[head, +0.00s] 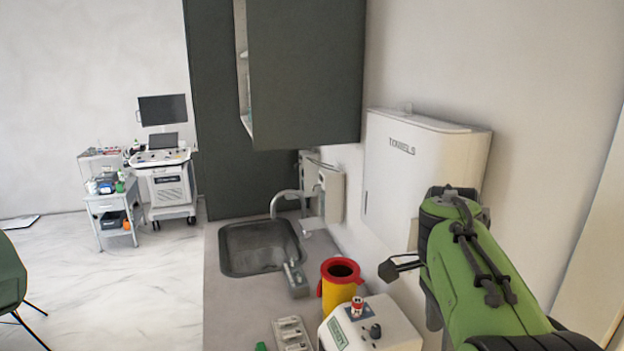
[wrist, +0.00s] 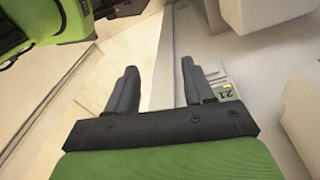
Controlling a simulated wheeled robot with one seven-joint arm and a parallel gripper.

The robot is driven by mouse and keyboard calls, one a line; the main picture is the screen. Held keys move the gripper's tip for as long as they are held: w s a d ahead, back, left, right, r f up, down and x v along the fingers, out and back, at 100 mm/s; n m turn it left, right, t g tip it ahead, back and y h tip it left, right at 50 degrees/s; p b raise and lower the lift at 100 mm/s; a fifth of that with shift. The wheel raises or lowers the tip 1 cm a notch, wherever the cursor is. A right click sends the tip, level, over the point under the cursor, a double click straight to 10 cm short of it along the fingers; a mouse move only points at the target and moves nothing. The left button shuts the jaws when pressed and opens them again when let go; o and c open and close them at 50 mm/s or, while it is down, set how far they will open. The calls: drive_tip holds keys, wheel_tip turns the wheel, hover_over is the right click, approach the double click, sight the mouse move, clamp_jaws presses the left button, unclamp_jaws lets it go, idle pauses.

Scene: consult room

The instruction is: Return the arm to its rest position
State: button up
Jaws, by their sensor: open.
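My green arm comes in from the lower right of the head view. My gripper (head: 388,268) is a dark shape at its left side, above the counter and in front of the white towel dispenser (head: 425,165). In the wrist view my gripper (wrist: 160,85) shows two dark fingers standing apart with nothing between them. It is open and empty.
The counter (head: 235,310) holds a sink (head: 262,262), a yellow bin with a red rim (head: 341,285) and a white device (head: 385,333) near my gripper. A dark cabinet (head: 305,75) with an open door hangs above. The floor (head: 145,290) at left has free room.

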drive_tip(key=s+a+f+n+t+b, duration=0.2)
drive_tip(key=s+f+n, duration=0.3)
drive_tip(key=s+n, duration=0.3)
drive_tip(key=s+a+f+n+t+y+b, duration=0.1)
drive_tip(key=s+a+f+n+t+b, duration=0.1)
drive_tip(key=s+n, duration=0.7)
wheel_tip(320, 180, down, 3)
drive_tip(key=shift+s+a+r+t, duration=0.1)
drive_tip(key=shift+s+a+t, duration=0.85)
drive_tip(key=shift+t, duration=0.25)
